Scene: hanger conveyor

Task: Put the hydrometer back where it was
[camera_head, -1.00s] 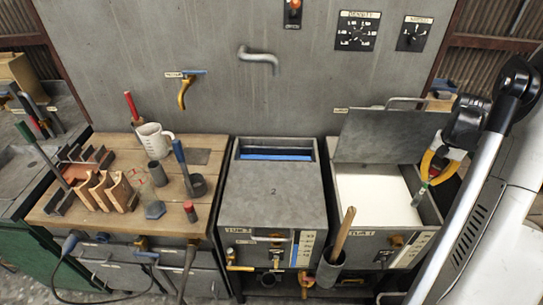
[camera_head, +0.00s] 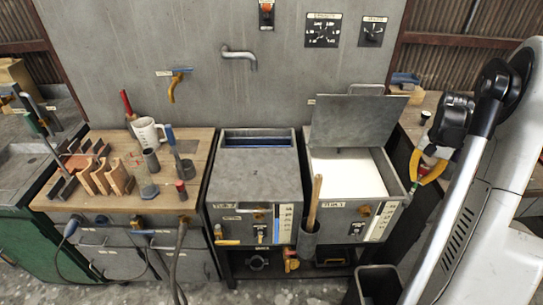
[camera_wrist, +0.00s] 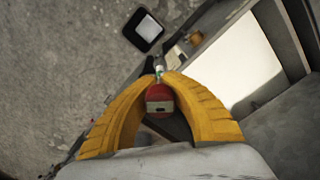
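My gripper (camera_head: 428,165) has yellow fingers and is closed around the hydrometer (camera_wrist: 159,97). In the wrist view the hydrometer shows a red end between the fingers and a small green and white part beyond them. In the head view a little green and red of it (camera_head: 413,188) shows below the fingers. My gripper is beside the right rim of the right-hand tub (camera_head: 392,168), whose lid (camera_head: 358,120) is raised and which holds a white surface. The hydrometer's lower part is not clear.
A second tub (camera_head: 256,178) stands left of the open one. A grey holder (camera_head: 309,240) with a wooden handle hangs in front between them. A dark bin (camera_head: 378,284) stands on the floor at lower right. The wooden bench (camera_head: 105,200) at left carries a white mug (camera_head: 147,131) and tools.

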